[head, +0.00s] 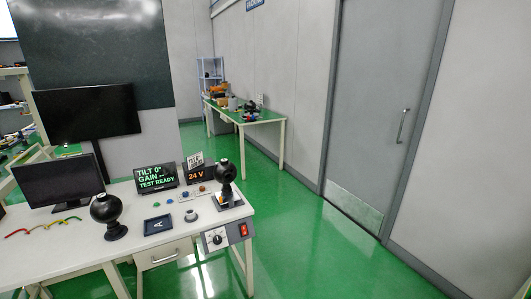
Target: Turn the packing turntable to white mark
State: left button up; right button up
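I cannot make out a packing turntable or a white mark anywhere in the head view. Neither of my grippers is in view. A long green-topped table (270,119) stands against the back wall with several small items on it, too small to identify. A blue sign (254,4) with white lettering hangs on the wall above it, partly cut off at the top edge.
A closed grey door (385,100) is at right. Green floor (330,255) between is clear.

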aim_at(251, 105)
jog(key=i+l+z, duration=0.3)
jog(key=i, duration=0.15)
jog(key=i+l+z, duration=0.2)
jog(key=i+z, duration=0.45)
jog(key=i, duration=0.75)
jog(key=i+l+u, duration=0.1)
jog(key=i+u, duration=0.25)
jog(key=i, duration=0.65)
jog(key=i+u, duration=0.35)
jog(key=i, duration=0.15)
jog(key=i+l+u, duration=0.1)
jog(key=i+u, duration=0.2)
jog(key=i, duration=0.25)
jog(key=i+u, duration=0.3)
jog(key=i, duration=0.2)
jog(key=i+l+u, duration=0.3)
jog(key=i, duration=0.2)
jog(key=i+l+u, duration=0.15)
jog(key=i+u, duration=0.15)
jog(key=i, duration=0.2)
